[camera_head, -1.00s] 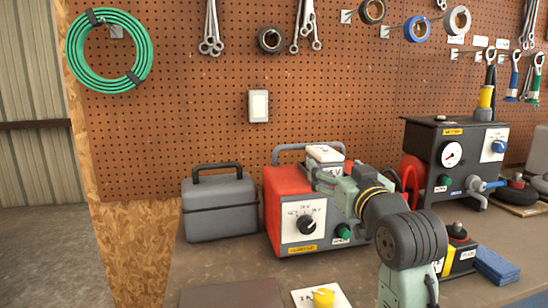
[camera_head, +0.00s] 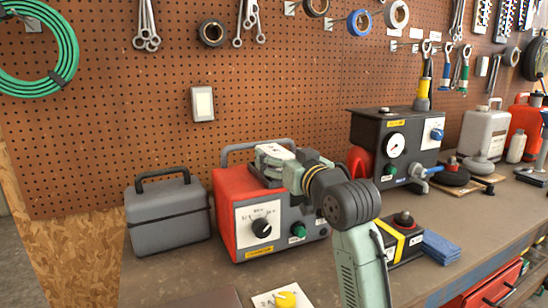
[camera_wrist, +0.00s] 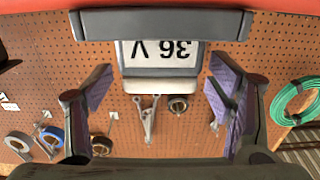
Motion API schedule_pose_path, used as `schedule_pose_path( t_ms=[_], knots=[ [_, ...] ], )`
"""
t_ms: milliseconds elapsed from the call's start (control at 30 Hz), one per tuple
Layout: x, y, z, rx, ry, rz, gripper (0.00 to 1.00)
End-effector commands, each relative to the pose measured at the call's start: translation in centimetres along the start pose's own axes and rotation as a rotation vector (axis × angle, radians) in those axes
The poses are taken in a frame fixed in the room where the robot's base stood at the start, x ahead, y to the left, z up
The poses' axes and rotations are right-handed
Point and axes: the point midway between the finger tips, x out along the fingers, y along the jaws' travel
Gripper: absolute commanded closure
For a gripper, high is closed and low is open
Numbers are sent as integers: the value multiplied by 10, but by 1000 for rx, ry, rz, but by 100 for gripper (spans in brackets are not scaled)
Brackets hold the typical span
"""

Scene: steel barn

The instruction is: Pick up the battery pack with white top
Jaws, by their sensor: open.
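The battery pack (camera_wrist: 160,56), with a white label reading "36 V" upside down, shows at the top middle of the wrist view. In the head view a bit of its white top (camera_head: 284,147) shows above the red charger-like box (camera_head: 232,187), mostly hidden by my gripper (camera_head: 270,163). My gripper is open; in the wrist view its purple-padded fingers (camera_wrist: 163,80) stand left and right of the pack, with space on both sides. How far the fingers reach along the pack cannot be told.
The red box's grey handle (camera_head: 230,151) rises close to the pack. A grey case (camera_head: 167,212) stands left. A black gauge unit (camera_head: 394,145) stands right, with a black-and-yellow block (camera_head: 402,237) and blue pad (camera_head: 440,247) before it. A yellow knob (camera_head: 286,299) sits in front.

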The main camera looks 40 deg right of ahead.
Motion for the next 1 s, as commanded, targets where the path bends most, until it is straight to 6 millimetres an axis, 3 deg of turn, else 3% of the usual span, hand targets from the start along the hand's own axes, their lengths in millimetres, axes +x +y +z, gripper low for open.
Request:
schedule_pose_path(
  t_ms=[200,467,1000],
  knots=[
    [26,0,-3,-1,0,1,25],
    [28,0,-2,-1,0,1,25],
    [28,0,-2,-1,0,1,61]
  ],
)
